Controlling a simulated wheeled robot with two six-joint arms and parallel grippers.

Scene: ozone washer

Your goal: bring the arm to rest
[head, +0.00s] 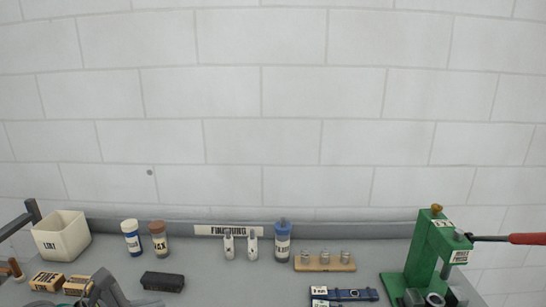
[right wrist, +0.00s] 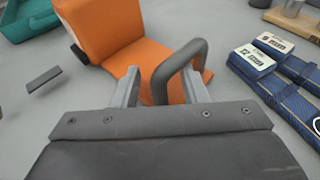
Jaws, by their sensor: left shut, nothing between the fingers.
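My left gripper (head: 106,290) is a grey shape at the bottom left of the head view, cut off by the lower edge. It is shut and empty, beside small labelled wooden blocks (head: 78,285). In the right wrist view my right gripper (right wrist: 161,82) has its two grey fingers apart. A dark bent handle (right wrist: 185,62) shows between the fingers, close to the right one. I cannot tell whether it touches. An orange padded thing (right wrist: 110,30) lies just beyond the fingers. The right gripper does not show in the head view.
Along the back of the grey bench stand a white bin (head: 62,240), several small bottles (head: 283,245) and a wooden rack (head: 325,265). A green press (head: 425,250) with a red-handled lever stands at the right. Blue straps (head: 355,295) lie near it. A black block (head: 162,281) lies left of centre.

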